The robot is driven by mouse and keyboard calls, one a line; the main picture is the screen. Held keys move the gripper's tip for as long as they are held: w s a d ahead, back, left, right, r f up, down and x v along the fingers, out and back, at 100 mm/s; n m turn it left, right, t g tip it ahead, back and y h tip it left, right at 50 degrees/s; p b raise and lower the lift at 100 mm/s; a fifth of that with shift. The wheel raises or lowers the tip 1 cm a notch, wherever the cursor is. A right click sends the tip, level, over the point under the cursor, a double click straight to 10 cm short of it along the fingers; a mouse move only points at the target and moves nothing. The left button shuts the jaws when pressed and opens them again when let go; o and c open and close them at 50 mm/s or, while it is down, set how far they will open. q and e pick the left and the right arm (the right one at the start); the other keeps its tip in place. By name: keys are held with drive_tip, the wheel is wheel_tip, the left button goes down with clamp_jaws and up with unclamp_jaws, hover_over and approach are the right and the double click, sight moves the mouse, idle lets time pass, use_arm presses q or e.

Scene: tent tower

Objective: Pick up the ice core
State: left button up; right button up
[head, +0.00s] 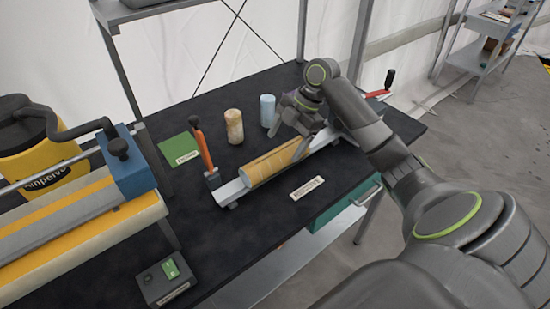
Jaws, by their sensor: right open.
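A pale blue cylinder (268,111), which looks like the ice core, stands upright on the black table. My right gripper (287,138) is open and empty, just right of and nearer than the pale blue cylinder, above the right part of a metal tray. I cannot tell whether a finger touches anything. A brown, rough cylinder (234,127) stands upright to the left of the blue one. A tan and yellow core (272,165) lies lengthwise in the tray. My left gripper is out of view.
The metal tray (229,193) has an orange-handled upright tool (203,150) at its left end and a red handle (389,80) at its right. A green pad (180,149), a label plate (307,187) and a switch box (168,282) lie on the table. A large yellow-striped machine (75,235) fills the left.

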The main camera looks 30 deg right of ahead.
sight(279, 153)
drive_tip(key=shift+a+f, duration=0.2)
drive_tip(key=shift+f, duration=0.2)
drive_tip(key=p+x, duration=0.1)
drive_tip(key=x, duration=0.3)
drive_tip(key=shift+w+f+p, duration=0.1)
drive_tip(key=shift+f+p, duration=0.05)
drive_tip(key=shift+p, duration=0.15)
drive_tip(key=shift+a+f, duration=0.1)
drive_tip(key=shift+f, duration=0.15)
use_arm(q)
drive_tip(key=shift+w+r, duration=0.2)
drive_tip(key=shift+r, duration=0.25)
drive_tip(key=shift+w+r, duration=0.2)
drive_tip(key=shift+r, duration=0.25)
use_arm(e)
drive_tip(key=shift+r, duration=0.1)
drive_tip(key=c, duration=1.4)
drive_tip(key=shift+c, duration=0.2)
wheel_tip(279, 153, up, 9)
drive_tip(key=shift+f+b, duration=0.1)
drive_tip(key=shift+b, duration=0.65)
drive_tip(key=shift+r, duration=0.55)
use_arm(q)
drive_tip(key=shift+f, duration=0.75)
